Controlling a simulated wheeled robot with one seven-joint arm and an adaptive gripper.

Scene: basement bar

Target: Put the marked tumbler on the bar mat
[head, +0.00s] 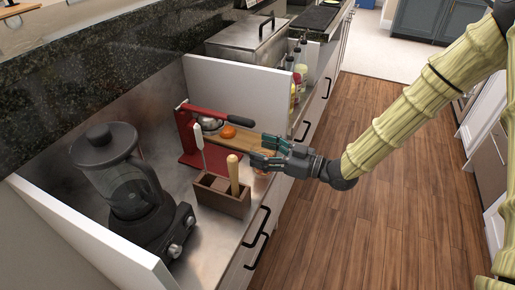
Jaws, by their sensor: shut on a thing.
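My gripper (257,150) reaches in from the right over the front edge of the steel counter, beside the wooden board. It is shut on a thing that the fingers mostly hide. A small amber, glassy part, which looks like the tumbler (262,171), shows just below the fingers. I cannot make out a mark on it, or whether it touches the counter. A flat black mat (319,18), which looks like the bar mat, lies on the dark counter at the far back.
A blender (122,185) stands at the left. A brown caddy (221,196) with upright tools is close to my gripper. Behind are a red press (190,140) and a wooden board (238,145) with an orange fruit. White dividers, bottles (301,65) and a steel box (248,42) stand towards the back.

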